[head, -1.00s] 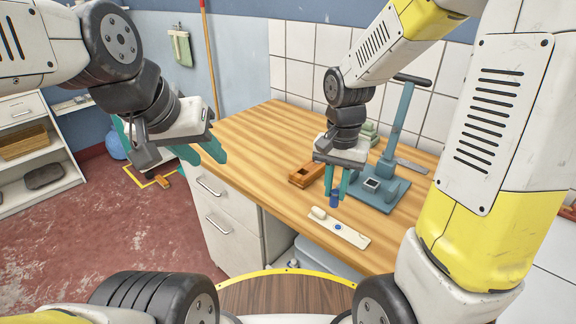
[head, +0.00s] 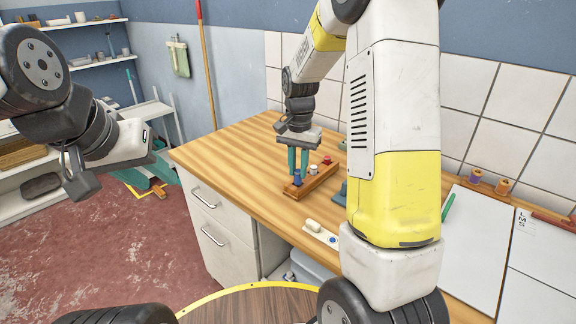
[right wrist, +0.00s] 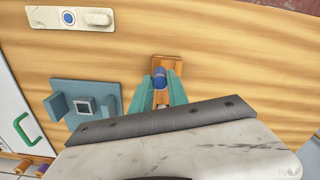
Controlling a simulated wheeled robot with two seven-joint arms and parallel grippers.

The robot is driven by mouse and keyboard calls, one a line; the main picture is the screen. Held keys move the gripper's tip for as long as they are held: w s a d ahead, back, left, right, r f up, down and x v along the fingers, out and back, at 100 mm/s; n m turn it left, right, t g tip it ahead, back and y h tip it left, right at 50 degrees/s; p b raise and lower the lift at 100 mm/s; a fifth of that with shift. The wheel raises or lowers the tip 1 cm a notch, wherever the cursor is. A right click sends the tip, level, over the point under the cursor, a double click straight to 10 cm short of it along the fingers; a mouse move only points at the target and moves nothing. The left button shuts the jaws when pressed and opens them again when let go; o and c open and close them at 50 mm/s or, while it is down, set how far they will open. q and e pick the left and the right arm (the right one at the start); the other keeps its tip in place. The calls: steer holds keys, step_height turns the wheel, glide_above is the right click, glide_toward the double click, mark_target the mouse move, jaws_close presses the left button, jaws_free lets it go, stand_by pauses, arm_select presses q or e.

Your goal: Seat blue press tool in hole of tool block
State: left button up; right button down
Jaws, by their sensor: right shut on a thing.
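The blue press tool (head: 297,177) is upright between the teal fingers of my right gripper (head: 298,166), which is shut on it. It is at the near left end of the orange-brown wooden tool block (head: 318,182). I cannot tell whether its lower end is inside the hole or just above it. The tool also shows between the fingers in the right wrist view (right wrist: 159,82), over the block (right wrist: 172,61). A red tool (head: 327,159) and a white-topped one (head: 314,170) stand in the block. My left gripper (head: 148,172) is empty and open, away from the bench.
A white plate with a blue spot (head: 321,234) lies near the bench's front edge. The blue-grey press (right wrist: 88,108) stands beside the block, mostly hidden by my arm in the head view. Spools (head: 503,186) stand far right. The bench's left part is clear.

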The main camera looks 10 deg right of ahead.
mark_target(298, 174)
steer(key=shift+w+d+f, duration=0.1)
steer(key=shift+w+d, duration=0.15)
steer(key=shift+w, duration=0.8)
steer(key=shift+f, duration=1.75)
steer(key=shift+f, duration=0.1)
steer(key=c, duration=1.3)
jaws_free()
